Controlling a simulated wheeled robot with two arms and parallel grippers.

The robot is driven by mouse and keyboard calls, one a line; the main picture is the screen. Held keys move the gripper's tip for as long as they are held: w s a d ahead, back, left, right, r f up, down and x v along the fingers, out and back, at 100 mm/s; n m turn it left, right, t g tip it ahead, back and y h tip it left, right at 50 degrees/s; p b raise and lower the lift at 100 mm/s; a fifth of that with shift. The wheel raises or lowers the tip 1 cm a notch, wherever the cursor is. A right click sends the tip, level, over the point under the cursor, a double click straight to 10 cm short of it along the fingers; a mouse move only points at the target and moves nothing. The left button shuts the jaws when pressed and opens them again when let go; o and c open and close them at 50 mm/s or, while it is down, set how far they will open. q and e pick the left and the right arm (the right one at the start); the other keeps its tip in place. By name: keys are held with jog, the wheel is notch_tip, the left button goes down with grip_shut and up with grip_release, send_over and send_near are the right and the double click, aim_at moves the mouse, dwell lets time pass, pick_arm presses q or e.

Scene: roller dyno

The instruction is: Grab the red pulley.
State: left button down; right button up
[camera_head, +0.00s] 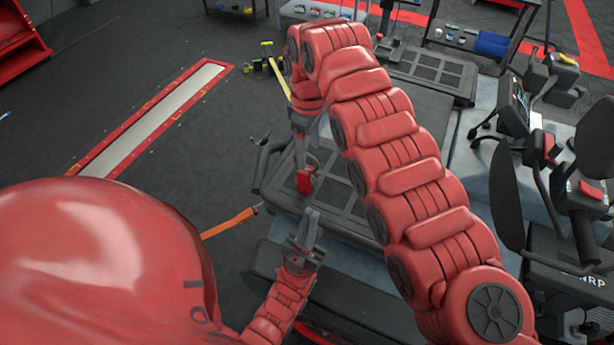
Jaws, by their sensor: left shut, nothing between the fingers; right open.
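The red pulley (304,182) is a small red piece near the middle of the view, over the dark grid-topped platform (336,185). My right gripper (300,152) comes down from above at the end of the large red arm. It is open, with its fingers just above the pulley; I cannot tell whether they touch it or reach around it. My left gripper (309,222) is below the pulley in the picture, pointing up. It is shut and empty, apart from the pulley. The large red arm hides part of the platform.
A yellow-handled tool (277,78) lies behind the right gripper. An orange strap (230,223) runs left from the platform. A monitor (515,106) and other equipment crowd the right side. Dark floor at left is open around a red-edged floor strip (155,117).

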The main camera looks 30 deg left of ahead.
aim_at(306, 172)
jog(key=f, duration=0.1)
jog(key=f+p, duration=0.1)
jog(key=f, duration=0.1)
jog(key=shift+s, duration=0.4)
jog(key=shift+w+a+f, duration=0.1)
jog(key=shift+w+f, duration=0.05)
jog(key=shift+f, duration=0.2)
jog(key=shift+w+f+p, duration=0.1)
jog(key=shift+f+p, duration=0.1)
jog(key=shift+p, duration=0.4)
jog(key=f+p, duration=0.3)
jog(key=f, duration=0.1)
jog(key=shift+a+f, duration=0.2)
jog(key=shift+f, duration=0.15)
jog(key=shift+c, duration=0.7)
grip_shut()
